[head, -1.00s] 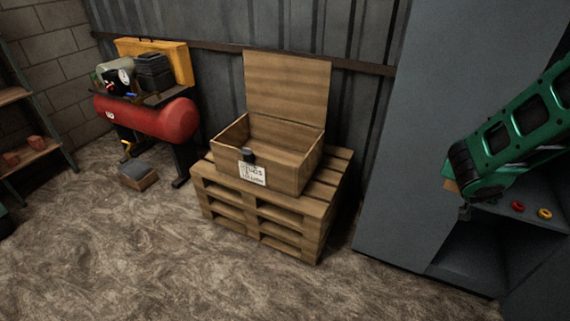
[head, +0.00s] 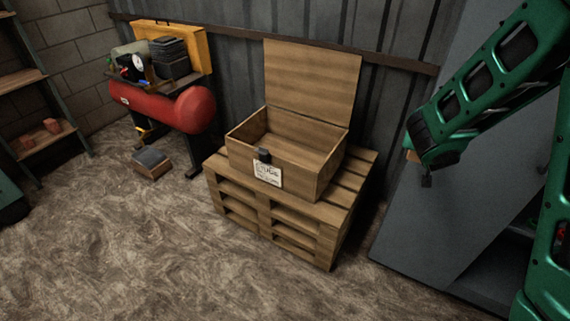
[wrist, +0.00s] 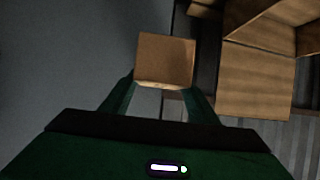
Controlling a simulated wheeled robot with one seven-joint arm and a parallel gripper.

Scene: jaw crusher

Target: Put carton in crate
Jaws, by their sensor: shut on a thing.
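A small brown carton (wrist: 165,58) sits between the fingers of my gripper (wrist: 163,88) in the wrist view, and the gripper is shut on it. In the head view my green arm is at the right, and only a sliver of the carton (head: 411,156) shows beside the wrist; the fingers are mostly hidden there. The open wooden crate (head: 325,170) stands in the middle, its lid (head: 312,82) up at the back and a paper label on its front. Its visible inside is empty. The carton is apart from the crate, to its right. The crate's wood also shows in the wrist view (wrist: 262,80).
The crate rests on a wooden pallet stack (head: 290,232) against a corrugated wall. A grey cabinet (head: 420,230) stands at the right. A red compressor (head: 170,106) is at the left, with a small box (head: 151,163) on the floor. The floor in front is clear.

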